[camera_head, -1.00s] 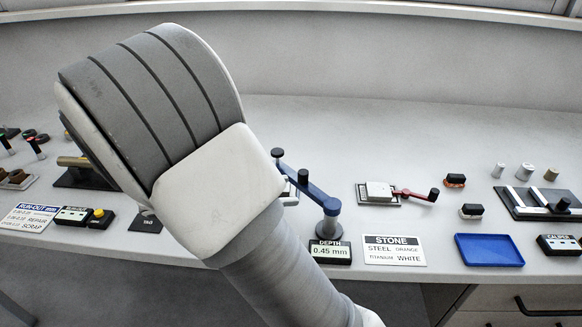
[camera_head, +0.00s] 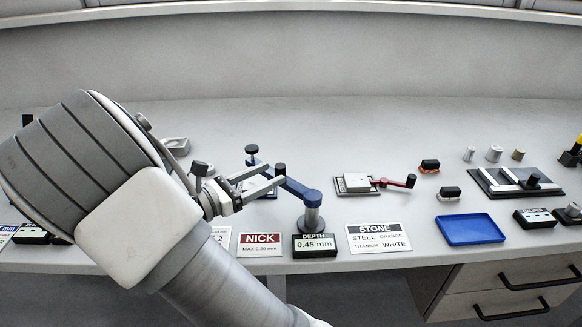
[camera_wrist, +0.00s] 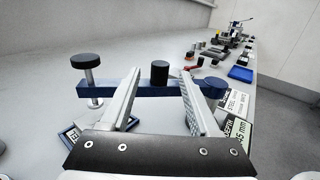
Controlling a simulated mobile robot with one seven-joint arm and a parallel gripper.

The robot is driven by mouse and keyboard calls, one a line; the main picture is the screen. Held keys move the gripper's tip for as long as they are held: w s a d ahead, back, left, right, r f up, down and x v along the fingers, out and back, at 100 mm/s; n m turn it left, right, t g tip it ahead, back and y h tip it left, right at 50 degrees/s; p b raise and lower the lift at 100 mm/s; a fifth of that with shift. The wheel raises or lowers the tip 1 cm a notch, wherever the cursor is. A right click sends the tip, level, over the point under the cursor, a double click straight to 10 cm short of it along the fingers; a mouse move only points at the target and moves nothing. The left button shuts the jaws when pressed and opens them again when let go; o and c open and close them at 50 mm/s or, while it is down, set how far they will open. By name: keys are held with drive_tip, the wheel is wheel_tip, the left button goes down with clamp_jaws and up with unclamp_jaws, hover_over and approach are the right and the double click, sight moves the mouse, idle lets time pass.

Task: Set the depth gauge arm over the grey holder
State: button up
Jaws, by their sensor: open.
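The depth gauge arm (camera_head: 297,188) is a blue bar turning on a grey post (camera_head: 312,219), with black knobs at its far end and along its length. In the wrist view the blue arm (camera_wrist: 160,92) runs across the picture, with a metal spindle under the left knob (camera_wrist: 87,61). My gripper (camera_head: 276,174) is open at the arm; in the wrist view its fingers (camera_wrist: 160,76) stand on either side of the middle black knob. A grey plate bearing a pale block (camera_head: 353,182) lies right of the arm. I cannot tell whether it is the grey holder; the area below my fingers is partly hidden.
The depth display (camera_head: 315,245) reads 0.45 mm beside the NICK card (camera_head: 260,244) and STONE card (camera_head: 379,238). A red lever (camera_head: 398,183), a blue tray (camera_head: 470,229) and orange-black blocks stand to the right. The bench behind the arm is clear.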

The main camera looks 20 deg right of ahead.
sight(285, 167)
drive_tip(key=b+x, duration=0.1)
drive_tip(key=x, duration=0.6)
drive_tip(key=shift+d, duration=0.15)
clamp_jaws()
idle(1.2)
